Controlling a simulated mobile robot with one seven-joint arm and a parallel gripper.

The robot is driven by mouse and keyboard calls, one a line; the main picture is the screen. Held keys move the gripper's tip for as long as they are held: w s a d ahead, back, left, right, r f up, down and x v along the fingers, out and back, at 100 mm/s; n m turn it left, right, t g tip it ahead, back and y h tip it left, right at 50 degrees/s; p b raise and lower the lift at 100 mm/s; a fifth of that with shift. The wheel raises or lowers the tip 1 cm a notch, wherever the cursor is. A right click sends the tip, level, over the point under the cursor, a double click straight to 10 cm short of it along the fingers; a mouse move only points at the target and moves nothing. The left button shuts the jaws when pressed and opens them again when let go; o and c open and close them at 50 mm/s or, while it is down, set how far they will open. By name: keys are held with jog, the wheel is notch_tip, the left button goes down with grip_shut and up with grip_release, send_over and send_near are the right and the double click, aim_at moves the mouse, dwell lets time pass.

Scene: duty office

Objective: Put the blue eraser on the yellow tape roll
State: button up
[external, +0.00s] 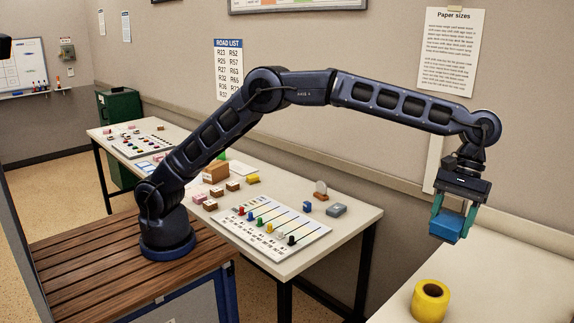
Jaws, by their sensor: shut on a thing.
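My gripper (454,218) is at the right of the external view, pointing down, with its teal fingers shut on the blue eraser (446,226). The eraser is a blue block held in the air above the right-hand white table. The yellow tape roll (429,301) sits on that table, lower in the picture and slightly left of the gripper. Its dark centre hole faces up. The eraser and the roll are clearly apart. Nothing rests on the roll.
The right-hand table (510,270) looks bare around the roll. A second table (345,216) at the middle holds a board with coloured pegs (275,232), small blocks and a grey box (336,210). A gap separates the two tables. A wall stands behind.

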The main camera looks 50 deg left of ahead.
aim_at(431, 293)
notch_tip(431, 293, down, 16)
jog(key=shift+f, duration=0.1)
dwell(0.5)
jog(key=shift+f, duration=0.2)
jog(key=o, duration=1)
jog(key=shift+r, duration=0.1)
